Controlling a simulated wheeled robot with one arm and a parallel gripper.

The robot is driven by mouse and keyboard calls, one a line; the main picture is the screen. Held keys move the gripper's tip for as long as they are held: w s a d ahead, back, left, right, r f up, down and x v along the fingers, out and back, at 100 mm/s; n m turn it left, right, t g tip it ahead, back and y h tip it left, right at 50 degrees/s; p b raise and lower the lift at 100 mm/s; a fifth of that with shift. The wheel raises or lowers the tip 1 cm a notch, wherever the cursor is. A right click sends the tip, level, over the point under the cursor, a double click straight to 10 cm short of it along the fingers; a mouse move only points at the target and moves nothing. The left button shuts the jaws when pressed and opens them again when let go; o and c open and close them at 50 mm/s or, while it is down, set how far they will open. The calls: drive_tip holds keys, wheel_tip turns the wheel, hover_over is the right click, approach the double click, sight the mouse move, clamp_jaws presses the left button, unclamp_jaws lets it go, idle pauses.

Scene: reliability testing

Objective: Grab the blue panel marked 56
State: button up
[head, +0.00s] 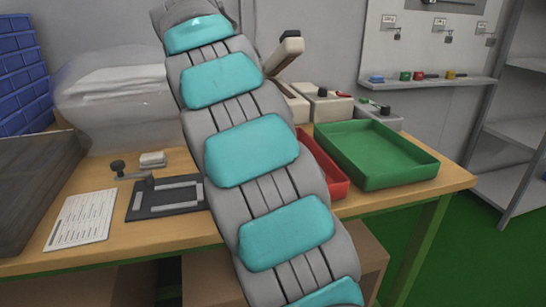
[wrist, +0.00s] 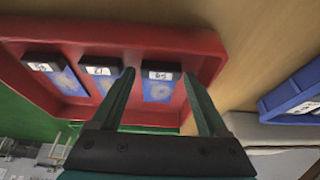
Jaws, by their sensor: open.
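My gripper (wrist: 158,76) is open and empty in the wrist view, its two fingers spread over the red tray (wrist: 208,55). Three blue panels with black, white-labelled ends lie in a row in the tray. The right panel (wrist: 158,91) appears between the fingers; its label looks like 56 or similar, too small and turned to read surely. The middle panel (wrist: 104,77) is partly behind the left finger. The left panel (wrist: 64,77) is clear of the fingers. In the head view, my arm hides most of the red tray (head: 333,182) and my gripper.
A green tray (head: 418,166) stands right of the red one on the wooden table (head: 80,262). A dark fixture (head: 140,207) and a white sheet (head: 82,219) lie to the left. A blue bin (wrist: 290,92) shows at the right of the wrist view.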

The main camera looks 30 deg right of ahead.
drive_tip(key=c, duration=1.1)
drive_tip(key=shift+r, duration=0.15)
